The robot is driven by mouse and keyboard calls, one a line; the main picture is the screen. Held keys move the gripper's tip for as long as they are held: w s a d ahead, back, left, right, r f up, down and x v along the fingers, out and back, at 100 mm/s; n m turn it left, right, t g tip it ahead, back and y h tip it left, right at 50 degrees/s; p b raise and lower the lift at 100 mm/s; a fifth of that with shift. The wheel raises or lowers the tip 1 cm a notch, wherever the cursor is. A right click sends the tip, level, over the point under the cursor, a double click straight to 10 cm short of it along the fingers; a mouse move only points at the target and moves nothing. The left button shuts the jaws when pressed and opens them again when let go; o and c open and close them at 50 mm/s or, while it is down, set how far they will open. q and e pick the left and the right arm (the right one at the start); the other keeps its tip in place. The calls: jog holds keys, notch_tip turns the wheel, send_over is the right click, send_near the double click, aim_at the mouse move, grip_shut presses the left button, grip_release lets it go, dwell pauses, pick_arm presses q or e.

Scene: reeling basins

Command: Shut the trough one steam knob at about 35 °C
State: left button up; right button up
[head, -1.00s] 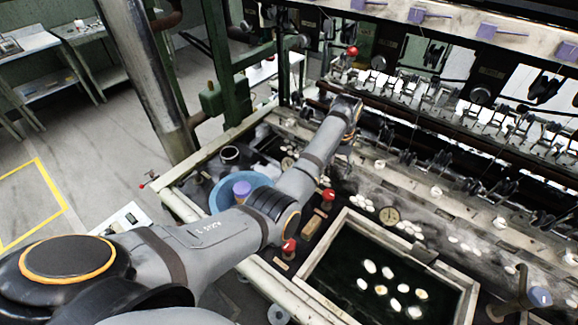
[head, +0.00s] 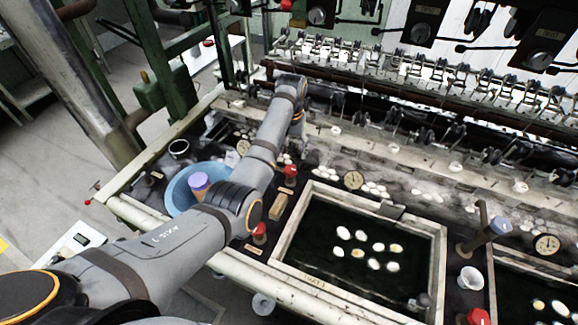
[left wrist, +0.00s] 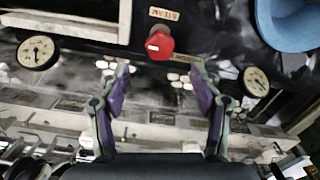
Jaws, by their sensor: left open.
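The trough one basin (head: 285,238) is a pale-framed tank of dark water with white cocoons in it. Left of it stand two red knobs, a far one (head: 290,173) and a near one (head: 259,233). In the head view my wrist hides the fingers.
A blue bowl (head: 178,190) with a purple-topped item stands left of the knobs. Reeling machinery (head: 420,85) runs along the back.

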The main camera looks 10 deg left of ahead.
aim_at(291, 168)
pick_arm(q)
notch_tip(291, 168, down, 8)
jog(key=shift+p, duration=0.35)
jog(key=shift+c, duration=0.2)
jog(key=c, duration=1.1)
jog(key=m+p, duration=0.2)
jog(key=m, duration=0.1)
jog(key=shift+r+m, duration=0.15)
jog(key=shift+m, duration=0.15)
jog(key=m+p, duration=0.1)
jog(key=m, duration=0.4)
jog(key=shift+p, duration=0.3)
jog(key=shift+w+m, duration=0.1)
jog(key=shift+m, duration=0.2)
